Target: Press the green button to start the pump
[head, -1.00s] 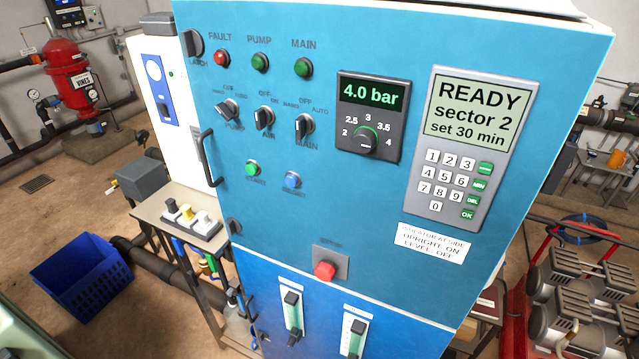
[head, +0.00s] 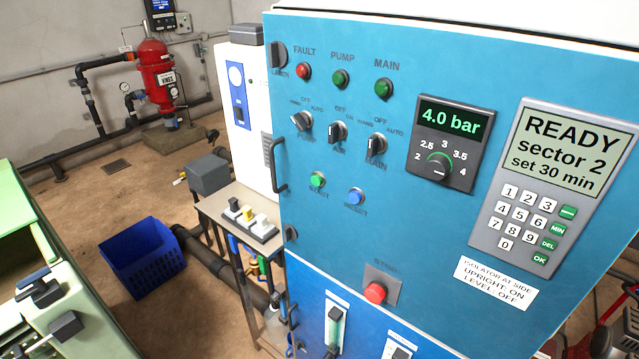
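The green button (head: 317,180) sits on the blue cabinet front (head: 400,240), below the left selector knob, with a blurred label under it that seems to read START. The blue button (head: 356,197) is just to its right. A red STOP button (head: 375,292) on a grey plate is lower down. Green PUMP (head: 340,79) and MAIN (head: 384,88) lamps and a red FAULT lamp (head: 303,71) are in the top row. Neither of my grippers shows in the head view, and nothing covers the green button.
The pressure display (head: 450,122) reads 4.0 bar. The keypad panel (head: 550,180) shows READY, sector 2, set 30 min. A door handle (head: 277,165) sticks out at the cabinet's left edge. A small table (head: 235,212) and blue crate (head: 143,258) stand to the left.

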